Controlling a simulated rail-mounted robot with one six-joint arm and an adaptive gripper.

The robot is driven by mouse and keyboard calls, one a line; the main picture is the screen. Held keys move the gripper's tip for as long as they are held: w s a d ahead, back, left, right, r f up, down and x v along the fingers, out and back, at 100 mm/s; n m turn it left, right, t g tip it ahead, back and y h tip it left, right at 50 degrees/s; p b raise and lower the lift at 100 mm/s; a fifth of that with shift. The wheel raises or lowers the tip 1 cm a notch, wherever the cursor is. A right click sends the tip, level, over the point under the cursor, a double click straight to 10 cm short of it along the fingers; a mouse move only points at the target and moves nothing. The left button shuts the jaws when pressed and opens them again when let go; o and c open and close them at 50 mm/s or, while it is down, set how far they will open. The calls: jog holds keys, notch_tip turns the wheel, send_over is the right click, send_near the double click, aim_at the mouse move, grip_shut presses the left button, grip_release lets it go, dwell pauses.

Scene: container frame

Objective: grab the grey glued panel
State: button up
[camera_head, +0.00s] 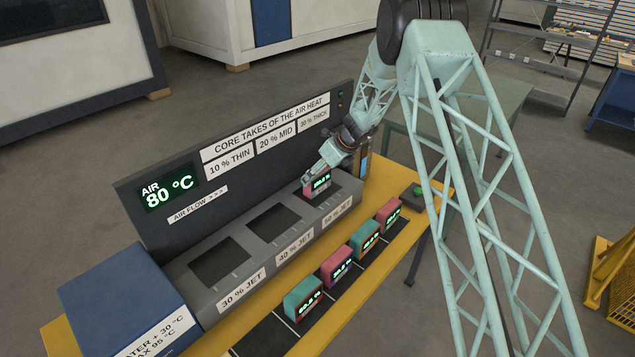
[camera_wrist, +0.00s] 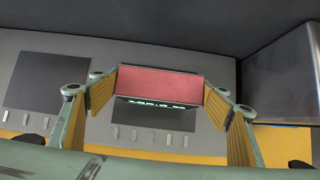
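My gripper (camera_head: 322,166) is over the right-hand opening of the grey jet bench (camera_head: 229,283). A pinkish-red block with a lit green display (camera_head: 318,184) is at its fingertips. In the wrist view the red block (camera_wrist: 160,86) fills the space between the two yellow-padded fingers (camera_wrist: 162,92), and both pads appear to meet its sides. I cannot tell whether its underside rests in the opening. No plainly grey panel shows among the blocks in view.
On the yellow table's (camera_head: 262,344) dark strip stand a front teal block (camera_head: 303,299), a pink block (camera_head: 337,264), another teal block (camera_head: 364,240) and a far pink block (camera_head: 388,214). The left opening (camera_head: 220,262) and middle opening (camera_head: 274,223) are empty. A dark sign wall (camera_head: 155,235) rises behind.

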jog(key=shift+c, duration=1.2)
jog(key=shift+r, duration=0.1)
jog(key=shift+r, duration=1.75)
jog(key=shift+s+d+f, duration=0.1)
jog(key=shift+s, duration=0.25)
jog(key=s+d+b, duration=0.2)
jog(key=s, duration=0.5)
jog(key=s+d+r+b, duration=0.1)
jog(key=s+d+b, duration=0.2)
jog(key=s, duration=0.4)
jog(key=shift+s+r, duration=0.2)
jog(key=shift+r, duration=0.05)
